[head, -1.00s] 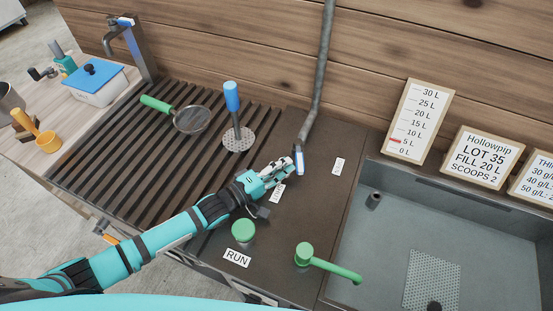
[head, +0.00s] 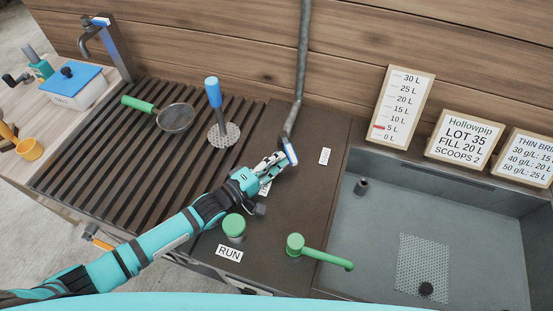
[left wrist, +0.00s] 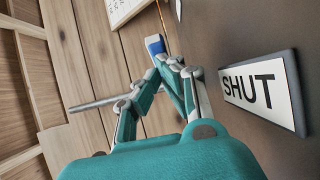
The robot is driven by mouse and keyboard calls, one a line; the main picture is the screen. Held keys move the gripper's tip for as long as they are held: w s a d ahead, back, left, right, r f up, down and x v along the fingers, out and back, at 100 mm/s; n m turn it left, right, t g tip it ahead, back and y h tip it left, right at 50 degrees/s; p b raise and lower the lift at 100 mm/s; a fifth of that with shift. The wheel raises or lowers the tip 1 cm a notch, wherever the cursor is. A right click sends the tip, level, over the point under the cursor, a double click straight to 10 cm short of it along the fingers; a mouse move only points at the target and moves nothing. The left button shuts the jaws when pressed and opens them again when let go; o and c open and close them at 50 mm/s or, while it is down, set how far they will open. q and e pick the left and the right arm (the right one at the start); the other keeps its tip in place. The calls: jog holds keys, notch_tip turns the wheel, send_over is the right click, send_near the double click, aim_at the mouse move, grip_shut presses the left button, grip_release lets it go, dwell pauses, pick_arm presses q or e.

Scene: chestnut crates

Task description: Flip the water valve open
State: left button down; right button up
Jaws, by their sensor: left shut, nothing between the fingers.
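The water valve's lever (head: 290,151), blue and white, sits at the foot of a grey pipe (head: 303,70) on the dark counter. In the left wrist view the blue lever end (left wrist: 156,45) shows just beyond the fingertips (left wrist: 170,62). A SHUT label (left wrist: 258,88) lies to their right. Another label (head: 325,156), unreadable, lies right of the lever. My right gripper is not in view.
A green button (head: 233,226) with a RUN label (head: 229,253) and a green-handled lever (head: 320,256) stand in front. A grey sink (head: 385,215) is at the right. A blue-handled tool (head: 213,95) and a sieve (head: 174,117) stand on the slatted drainboard.

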pick_arm(q)
notch_tip(320, 180, up, 10)
dwell(0.5)
jog(key=a+f+n+g+y+b, duration=0.1)
jog(key=a+f+n, duration=0.1)
jog(key=w+a+f+n+g+y+b, duration=0.1)
jog(key=a+f+n+b, duration=0.1)
jog(key=a+n, duration=0.1)
jog(key=w+a+f+n+g+b, duration=0.1)
jog(key=a+f+n, duration=0.1)
jog(key=a, duration=0.1)
jog(key=shift+w+a+f+n+y+b, duration=0.2)
jog(key=shift+f+n+y+b, duration=0.1)
jog(key=shift+y+b, duration=0.1)
jog(key=s+a+n+g+b, duration=0.1)
jog(key=a+n+g+b, duration=0.1)
jog(key=n, duration=0.1)
jog(key=shift+s+a+f, duration=0.25)
jog(key=shift+s+f, duration=0.1)
jog(key=shift+f, duration=0.05)
jog(key=s+n+g, duration=0.1)
jog(key=s+a+r+n+g+h+b, duration=0.1)
jog(key=s+g, duration=0.1)
jog(key=shift+s+a+r, duration=0.1)
jog(key=shift+s+a, duration=0.1)
jog(key=shift+s+a+r+g+b, duration=0.1)
jog(key=shift+s+r+g+b, duration=0.2)
jog(key=shift+s, duration=0.1)
